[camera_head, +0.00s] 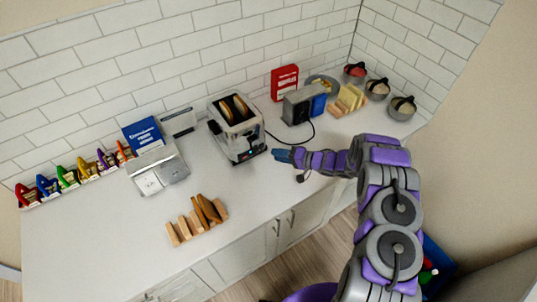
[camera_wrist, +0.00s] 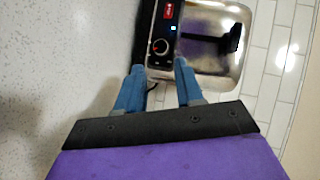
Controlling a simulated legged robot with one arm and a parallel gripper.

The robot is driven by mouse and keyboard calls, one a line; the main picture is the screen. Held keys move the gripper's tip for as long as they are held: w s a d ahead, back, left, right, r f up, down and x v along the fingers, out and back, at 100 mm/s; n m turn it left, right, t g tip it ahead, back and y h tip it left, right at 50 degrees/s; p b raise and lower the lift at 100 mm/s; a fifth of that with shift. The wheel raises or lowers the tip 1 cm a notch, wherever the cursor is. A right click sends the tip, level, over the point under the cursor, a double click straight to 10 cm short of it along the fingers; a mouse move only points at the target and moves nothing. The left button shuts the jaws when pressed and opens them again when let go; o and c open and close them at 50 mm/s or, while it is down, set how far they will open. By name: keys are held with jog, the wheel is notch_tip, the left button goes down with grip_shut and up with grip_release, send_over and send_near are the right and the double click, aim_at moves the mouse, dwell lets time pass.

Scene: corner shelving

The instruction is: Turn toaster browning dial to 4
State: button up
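The toaster (camera_head: 238,125) stands on the white counter near the tiled back wall, with two slices of bread showing in its top slots. In the wrist view, the toaster (camera_wrist: 205,30) shows its black control panel and shiny metal side. The round browning dial (camera_wrist: 160,46) is on that panel, with a red display above it; its setting is too small to read. My gripper (camera_head: 283,155) is to the right of the toaster, just above the counter. In the wrist view, my gripper's (camera_wrist: 158,78) two blue fingers are apart, with the dial just beyond the gap and nothing between them.
A wooden rack with toast (camera_head: 197,220) stands at the front of the counter. A scale-like device (camera_head: 160,172) is left of the toaster. A grey and blue appliance (camera_head: 303,104), a red box (camera_head: 284,82) and bowls (camera_head: 402,107) are to the right.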

jog(key=v, duration=1.1)
jog(key=shift+w+f, duration=0.1)
jog(key=w+d+r+t+h+b, duration=0.4)
jog(key=w+d+r+t+h, duration=0.1)
jog(key=w+d+r+h, duration=0.45)
jog(key=s+d+r+m+g+h+b, duration=0.1)
jog(key=s+d+r+g+h+b, duration=0.15)
jog(key=s+d+r+h, duration=0.55)
jog(key=s+a+r+g+b, duration=0.2)
jog(key=s+g+b, duration=0.15)
jog(key=s, duration=1.55)
jog(key=s+a+n+g+y, duration=0.1)
jog(key=s+a, duration=0.3)
jog(key=s, duration=0.5)
jog(key=s+a+f+g+y+b, duration=0.1)
jog(key=s+a+g, duration=0.2)
jog(key=s, duration=0.6)
jog(key=s+a+f+n+g+y+b, duration=0.1)
jog(key=s+a+g, duration=0.1)
jog(key=s+a, duration=0.4)
jog(key=s, duration=0.3)
jog(key=shift+s+a+f+n, duration=0.2)
jog(key=shift+s+a+n, duration=0.1)
jog(key=shift+s, duration=0.1)
